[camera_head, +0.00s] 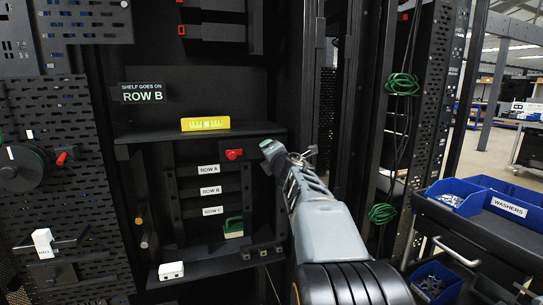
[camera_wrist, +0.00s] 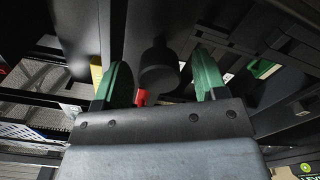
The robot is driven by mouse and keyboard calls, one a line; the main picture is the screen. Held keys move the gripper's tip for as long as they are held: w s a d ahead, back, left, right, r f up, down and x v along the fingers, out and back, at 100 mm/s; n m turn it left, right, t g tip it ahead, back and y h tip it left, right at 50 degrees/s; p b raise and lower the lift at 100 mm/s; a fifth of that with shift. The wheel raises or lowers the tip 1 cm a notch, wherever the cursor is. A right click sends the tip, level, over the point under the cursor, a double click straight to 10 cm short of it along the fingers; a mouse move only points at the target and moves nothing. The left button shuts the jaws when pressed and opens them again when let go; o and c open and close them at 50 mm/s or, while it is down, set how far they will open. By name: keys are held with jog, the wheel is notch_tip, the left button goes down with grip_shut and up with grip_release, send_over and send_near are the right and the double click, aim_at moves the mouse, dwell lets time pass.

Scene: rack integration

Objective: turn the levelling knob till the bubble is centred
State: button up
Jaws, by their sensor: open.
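A yellow spirit level (camera_head: 205,124) stands on the black shelf at the centre left. Its bubble is too small to read. In the wrist view, a dark round knob (camera_wrist: 158,68) sits between the green fingertips of my gripper (camera_wrist: 160,78). The fingers stand apart on either side of it, and I cannot tell whether they touch it. In the head view my gripper (camera_head: 287,152) is at the shelf's right end and hides the knob.
The shelf (camera_head: 150,132) carries the level. Below it are a red part (camera_head: 234,154), row labels (camera_head: 210,191) and a green-handled item (camera_head: 233,226). Rack posts (camera_head: 312,80) stand close on the right. Blue bins (camera_head: 455,196) sit on a cart at the right.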

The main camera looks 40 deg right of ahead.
jog(key=p+v, duration=0.2)
jog(key=v, duration=1.2)
jog(key=shift+w, duration=0.1)
